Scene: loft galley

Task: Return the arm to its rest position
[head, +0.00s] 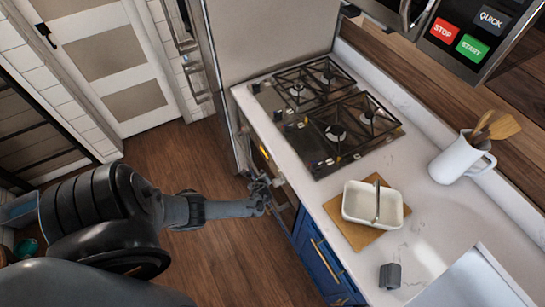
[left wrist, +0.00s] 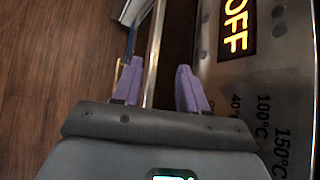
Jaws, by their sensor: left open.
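My left arm reaches in from the left in the head view. Its gripper (head: 268,184) is at the oven front, below the counter edge. In the left wrist view the gripper's two purple fingers (left wrist: 158,80) are apart, with a metal bar (left wrist: 154,50) running between them. I cannot tell whether either finger touches the bar. The oven panel (left wrist: 232,75) beside the fingers shows a yellow OFF label and temperature marks. My right gripper is out of view.
The counter above holds a gas hob (head: 335,115), a white basket (head: 373,205) on a wooden board (head: 342,219), a utensil jug (head: 457,160) and a small grey object (head: 390,275). Blue drawers (head: 318,258) lie below. Wooden floor (head: 215,260) is open beside the arm.

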